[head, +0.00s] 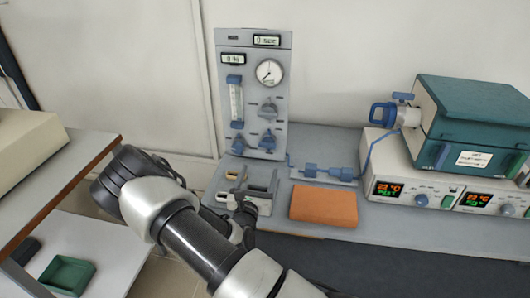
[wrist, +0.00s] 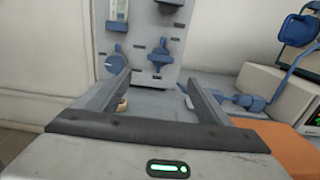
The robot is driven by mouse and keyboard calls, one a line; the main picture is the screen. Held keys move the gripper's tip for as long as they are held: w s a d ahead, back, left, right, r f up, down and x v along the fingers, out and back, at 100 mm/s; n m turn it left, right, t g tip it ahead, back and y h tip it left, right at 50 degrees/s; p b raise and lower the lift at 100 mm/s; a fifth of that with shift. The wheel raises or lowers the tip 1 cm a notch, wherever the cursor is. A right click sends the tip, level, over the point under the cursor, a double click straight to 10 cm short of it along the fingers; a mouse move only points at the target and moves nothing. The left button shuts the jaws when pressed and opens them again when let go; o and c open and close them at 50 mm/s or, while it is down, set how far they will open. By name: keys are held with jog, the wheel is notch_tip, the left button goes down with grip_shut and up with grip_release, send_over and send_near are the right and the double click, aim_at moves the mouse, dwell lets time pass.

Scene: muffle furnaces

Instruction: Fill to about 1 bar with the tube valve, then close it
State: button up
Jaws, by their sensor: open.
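An upright grey panel (head: 285,80) stands at the back, with a round dial gauge (head: 270,72), small displays whose text is hard to read, and a flow tube (head: 236,100). It has a grey upper knob (head: 268,108), a blue lower right knob (head: 268,140) and a blue lower left knob (head: 238,146). I cannot tell which knob is the tube valve. The gauge needle is too small to read. My gripper (head: 258,178) is open and empty before the panel's foot. In the wrist view its fingers (wrist: 156,82) point towards the two blue knobs, apart from them.
Blue inline fittings (head: 330,172) and a tube lie right of the panel. An orange block (head: 324,206) lies on the bench in front. A teal-topped furnace (head: 475,120) with a blue port (head: 383,114) stands right. A side shelf (head: 75,165) is left.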

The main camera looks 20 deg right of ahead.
aim_at(266, 147)
jog(key=b+x, duration=0.1)
jog(key=x, duration=1.2)
jog(key=c, duration=1)
jog(key=shift+c, duration=0.2)
jog(key=shift+d+m, duration=0.1)
jog(key=shift+m, duration=0.3)
jog(key=m+b, duration=0.1)
jog(key=m, duration=0.7)
jog(key=m+b, duration=0.1)
jog(key=m, duration=0.8)
jog(key=shift+a+r+b, duration=0.1)
jog(key=shift+a+b, duration=0.1)
jog(key=shift+b, duration=0.2)
jog(key=shift+w, duration=0.1)
